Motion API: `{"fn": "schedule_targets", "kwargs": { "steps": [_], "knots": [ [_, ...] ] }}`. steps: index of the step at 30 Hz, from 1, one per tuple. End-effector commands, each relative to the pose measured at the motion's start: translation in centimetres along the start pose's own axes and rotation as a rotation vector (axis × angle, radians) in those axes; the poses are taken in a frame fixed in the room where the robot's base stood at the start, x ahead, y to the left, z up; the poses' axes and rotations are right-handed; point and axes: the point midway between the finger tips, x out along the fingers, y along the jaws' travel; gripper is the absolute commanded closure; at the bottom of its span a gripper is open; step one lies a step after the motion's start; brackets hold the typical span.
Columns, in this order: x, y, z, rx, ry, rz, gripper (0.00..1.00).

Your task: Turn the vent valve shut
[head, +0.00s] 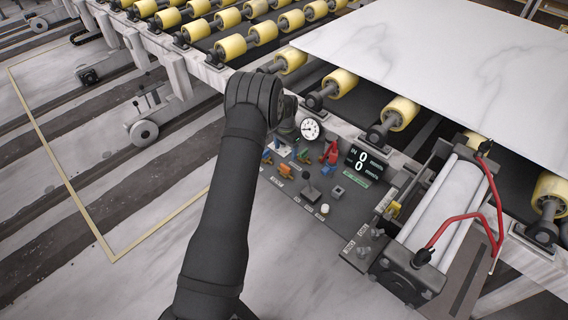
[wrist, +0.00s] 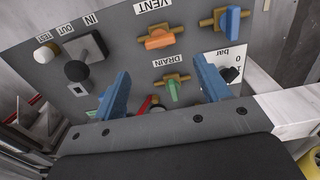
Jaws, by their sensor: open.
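The vent valve has an orange handle (wrist: 160,38) on a brass body, with the VENT label above it in the wrist view. The handle lies roughly along the brass body. In the head view the orange handle (head: 286,171) is on the dark control panel (head: 318,207). My gripper (wrist: 161,68) is open, its two blue fingers spread apart in the wrist view. The orange handle is beyond the fingertips, and no contact shows. The green drain handle (wrist: 172,90) shows between the fingers, crosswise to its body.
A blue-handled valve (wrist: 233,18) is close to the vent valve. A black-knobbed lever (wrist: 77,70), a white button (wrist: 43,53) and a red handle (head: 330,152) crowd the panel. A gauge (head: 310,129), a cylinder with red hoses (head: 440,212) and yellow rollers surround it.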

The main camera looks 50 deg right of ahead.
Motion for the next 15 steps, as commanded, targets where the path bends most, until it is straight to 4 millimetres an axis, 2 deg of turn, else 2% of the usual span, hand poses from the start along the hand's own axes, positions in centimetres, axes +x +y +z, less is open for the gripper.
{"fn": "schedule_targets", "kwargs": {
  "steps": [1,7,15],
  "knots": [
    [1.3,0.1,0.1,0.000,-0.003,0.002,0.31],
    [5.5,0.1,0.1,0.000,-0.003,0.002,0.31],
    [8.8,0.0,0.0,0.000,0.000,0.000,0.31]
  ]
}}
